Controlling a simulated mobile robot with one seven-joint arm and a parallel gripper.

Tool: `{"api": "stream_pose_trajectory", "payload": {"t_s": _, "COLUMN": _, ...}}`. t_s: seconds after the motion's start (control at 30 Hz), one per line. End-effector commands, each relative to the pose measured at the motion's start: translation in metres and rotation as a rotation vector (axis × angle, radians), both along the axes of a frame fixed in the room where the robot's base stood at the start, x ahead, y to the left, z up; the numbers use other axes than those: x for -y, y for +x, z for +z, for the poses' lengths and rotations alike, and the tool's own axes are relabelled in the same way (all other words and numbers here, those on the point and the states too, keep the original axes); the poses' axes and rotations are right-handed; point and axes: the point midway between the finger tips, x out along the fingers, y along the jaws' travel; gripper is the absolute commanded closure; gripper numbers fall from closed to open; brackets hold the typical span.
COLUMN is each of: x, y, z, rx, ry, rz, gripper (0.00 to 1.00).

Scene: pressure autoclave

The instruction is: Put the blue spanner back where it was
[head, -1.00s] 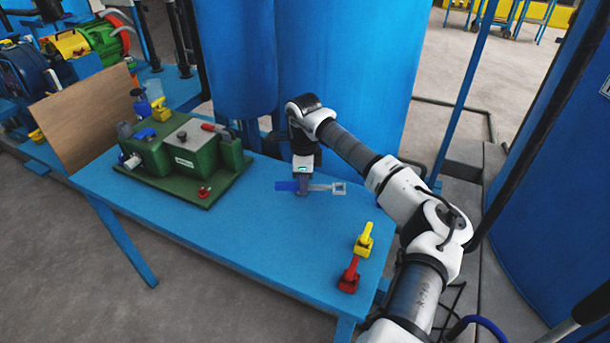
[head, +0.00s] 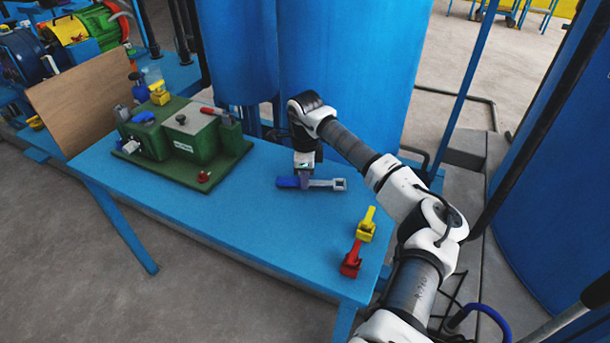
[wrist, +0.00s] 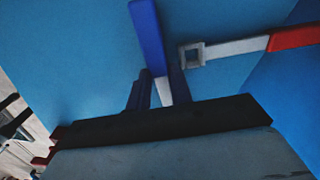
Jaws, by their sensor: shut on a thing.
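The blue spanner (head: 288,182) has a blue handle and a grey shank ending in a square head. In the head view it lies level, handle to the left and head to the right. My gripper (head: 304,180) points down and is shut on its middle. In the wrist view the blue handle (wrist: 148,35) runs upward from between the fingers (wrist: 158,92). The spanner is at or just above the blue table top (head: 235,220); I cannot tell whether it touches.
A red-handled tool with a square grey end (wrist: 225,48) lies beside the spanner in the wrist view. Yellow (head: 366,226) and red (head: 351,260) pieces sit at the table's right. A green machine (head: 185,140) stands left. A blue tank (head: 340,75) rises behind. The table's front middle is clear.

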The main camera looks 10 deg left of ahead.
Motion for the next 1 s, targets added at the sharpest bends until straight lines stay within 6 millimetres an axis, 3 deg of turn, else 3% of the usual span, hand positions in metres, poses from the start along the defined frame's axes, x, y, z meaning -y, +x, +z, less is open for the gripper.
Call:
{"api": "stream_pose_trajectory", "payload": {"t_s": 0.47, "x": 0.0003, "y": 0.0002, "z": -0.0101, "rx": 0.001, "ry": 0.000, "rz": -0.001, "gripper": 1.00}}
{"api": "stream_pose_trajectory", "payload": {"t_s": 0.5, "x": 0.0003, "y": 0.0003, "z": -0.0102, "rx": 0.001, "ry": 0.000, "rz": -0.001, "gripper": 0.77}}
{"api": "stream_pose_trajectory", "payload": {"t_s": 0.7, "x": 0.0003, "y": 0.0002, "z": -0.0097, "rx": 0.001, "ry": 0.000, "rz": -0.001, "gripper": 0.53}}
{"api": "stream_pose_trajectory", "payload": {"t_s": 1.0, "x": 0.0004, "y": 0.0004, "z": -0.0060, "rx": 0.001, "ry": -0.001, "rz": -0.001, "gripper": 0.53}}
